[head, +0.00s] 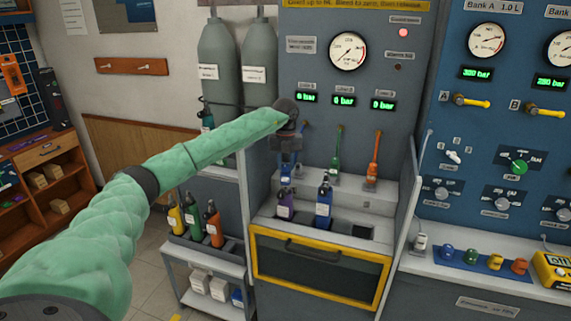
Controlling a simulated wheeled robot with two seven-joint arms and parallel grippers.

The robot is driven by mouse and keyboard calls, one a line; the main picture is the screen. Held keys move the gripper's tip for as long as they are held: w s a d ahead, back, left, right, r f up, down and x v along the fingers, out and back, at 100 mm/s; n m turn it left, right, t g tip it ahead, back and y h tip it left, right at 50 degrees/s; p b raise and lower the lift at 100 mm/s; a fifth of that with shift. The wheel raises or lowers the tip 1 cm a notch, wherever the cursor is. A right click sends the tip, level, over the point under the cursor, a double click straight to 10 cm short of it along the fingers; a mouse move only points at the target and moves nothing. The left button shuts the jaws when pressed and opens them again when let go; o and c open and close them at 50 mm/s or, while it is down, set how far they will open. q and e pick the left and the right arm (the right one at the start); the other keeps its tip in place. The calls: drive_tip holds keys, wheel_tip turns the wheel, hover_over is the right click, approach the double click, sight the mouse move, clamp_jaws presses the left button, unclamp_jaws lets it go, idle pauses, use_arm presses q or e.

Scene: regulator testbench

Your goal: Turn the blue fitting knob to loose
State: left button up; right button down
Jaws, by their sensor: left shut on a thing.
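My left gripper (289,160) comes in from the left and points down in front of the test panel, at the leftmost of three hose positions. It is shut on a small blue part (285,181), apparently the blue fitting knob, just above a purple-labelled bottle. The fingers hide most of this part, so its turn position cannot be read. The green hose fitting (336,150) and the orange hose fitting (374,160) stand free to the right. My right gripper is not in view.
A purple bottle (285,207) and a blue bottle (323,205) stand in the bench above a yellow-framed door (320,270). The line displays (344,101) read 0 bar. A cart (205,258) with bottles stands left. Loose coloured fittings (471,256) sit on the right bench.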

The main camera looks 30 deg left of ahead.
sight(285, 165)
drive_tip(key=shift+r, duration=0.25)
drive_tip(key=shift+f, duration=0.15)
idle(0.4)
use_arm(q)
drive_tip(key=o, duration=1)
drive_tip(key=shift+r, duration=0.1)
drive_tip(key=shift+r, duration=0.2)
wheel_tip(285, 165, up, 7)
drive_tip(key=shift+r+b, duration=0.1)
drive_tip(key=shift+b, duration=1.1)
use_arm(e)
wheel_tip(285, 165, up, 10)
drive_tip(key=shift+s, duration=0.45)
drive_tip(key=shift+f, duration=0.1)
